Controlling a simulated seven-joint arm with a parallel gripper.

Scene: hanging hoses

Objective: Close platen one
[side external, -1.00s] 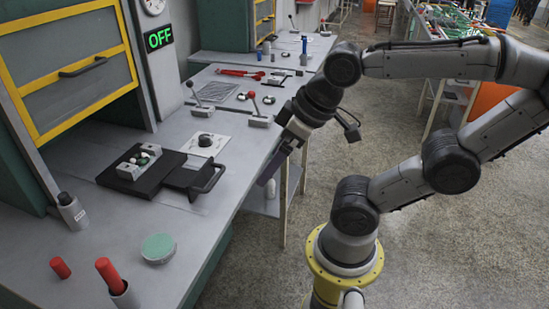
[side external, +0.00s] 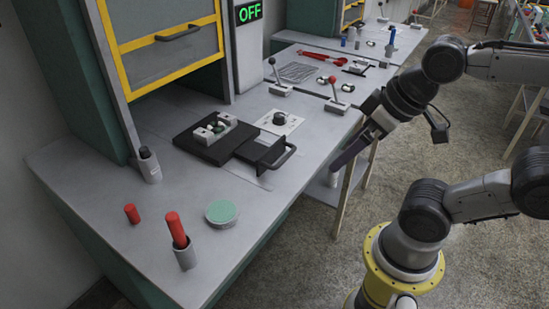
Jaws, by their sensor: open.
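A black plate (side external: 190,148) lies on the grey bench with a small light block (side external: 214,130) and a few small parts on it. A dark slide with a black handle (side external: 287,157) sticks out from its right side. Above stands a grey guard panel (side external: 172,62) in a yellow frame with a dark handle (side external: 178,33). I see no label marking platen one. My gripper (side external: 338,167) is open, seen edge-on and pointing down-left beside the bench's right edge, right of the black handle and apart from it. I see nothing in it.
A dial plate (side external: 280,121) and two levers (side external: 333,92) stand behind the slide. The sign (side external: 248,12) reads OFF.

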